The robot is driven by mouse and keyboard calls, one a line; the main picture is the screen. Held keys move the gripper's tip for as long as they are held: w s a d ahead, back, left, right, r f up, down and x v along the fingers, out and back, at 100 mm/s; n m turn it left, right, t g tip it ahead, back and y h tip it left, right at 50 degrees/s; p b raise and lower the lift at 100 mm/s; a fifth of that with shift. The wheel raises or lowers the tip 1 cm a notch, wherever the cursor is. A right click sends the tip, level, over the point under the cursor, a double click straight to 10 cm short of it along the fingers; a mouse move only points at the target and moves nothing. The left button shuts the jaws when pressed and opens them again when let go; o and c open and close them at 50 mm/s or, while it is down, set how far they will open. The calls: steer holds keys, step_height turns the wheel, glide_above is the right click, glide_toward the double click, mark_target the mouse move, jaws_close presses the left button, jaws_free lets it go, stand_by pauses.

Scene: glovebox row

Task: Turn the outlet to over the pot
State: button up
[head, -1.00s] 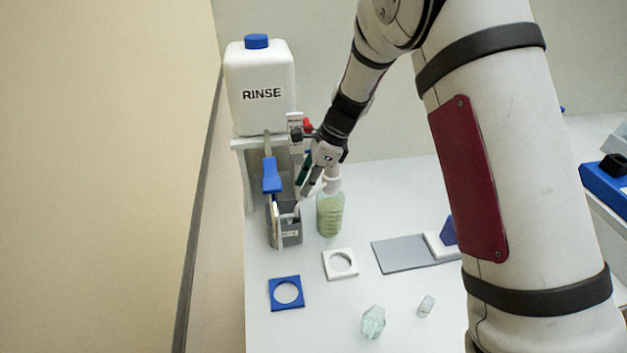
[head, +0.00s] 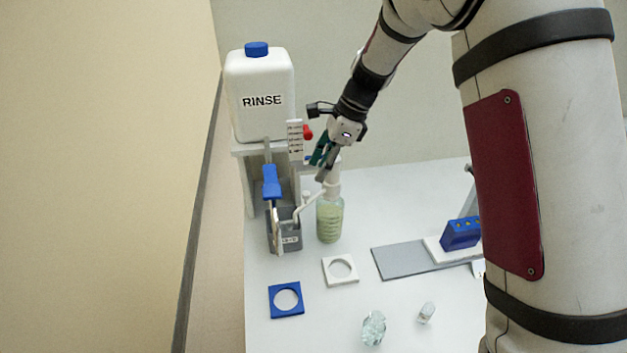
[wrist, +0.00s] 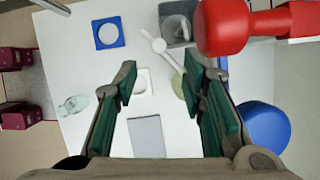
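The outlet (head: 309,202) is a thin white spout on the white top of a glass bottle of pale green liquid (head: 330,222). It points toward the front left, to the grey open-topped container (head: 290,240), which may be the pot. In the wrist view the outlet (wrist: 164,49) slants up and left, its end appearing beside the grey container (wrist: 166,27) rather than over it. My gripper (head: 322,173) is above the bottle top, near the outlet.
A white RINSE jug (head: 262,105) stands behind on a stand, with a red knob (head: 307,132) nearby. A blue-handled tool (head: 271,182) stands at the grey container. Blue (head: 286,312) and white (head: 340,281) ring plates and a clear jar (head: 373,328) lie in front.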

steer(key=shift+v, duration=2.15)
